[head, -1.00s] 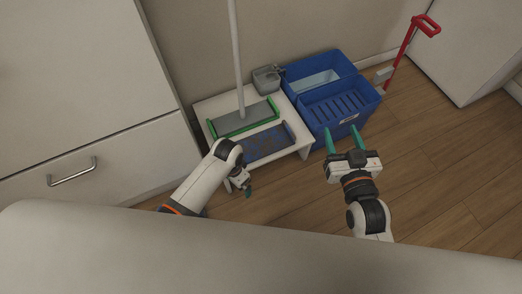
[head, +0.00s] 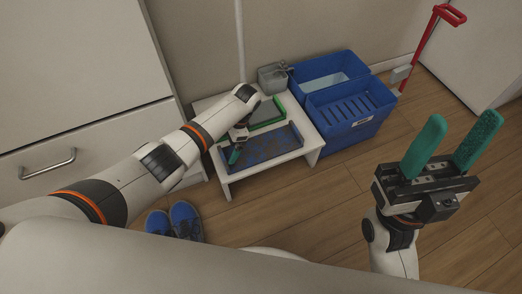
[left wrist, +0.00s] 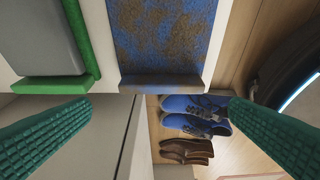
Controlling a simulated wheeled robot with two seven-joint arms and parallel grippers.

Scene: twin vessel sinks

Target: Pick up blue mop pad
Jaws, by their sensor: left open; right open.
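The blue mop pad (head: 270,145), mottled with brown, lies flat in a grey-edged holder on a low white bench (head: 225,186). My left gripper (head: 238,148) is over the pad's left end, partly hidden by its own wrist. In the left wrist view the pad (left wrist: 165,35) runs in from the top, beyond the wide-open left fingers (left wrist: 158,108), with nothing between them; the holder's grey edge (left wrist: 165,82) is nearest. My right gripper (head: 460,140) is open and empty, over the floor right of the bench.
A green-edged grey mop head (head: 266,112) lies behind the pad. Blue bins (head: 350,122) stand right of the bench, with a grey container (head: 272,77) behind. Blue shoes (head: 172,222) and brown shoes (left wrist: 187,150) are low down.

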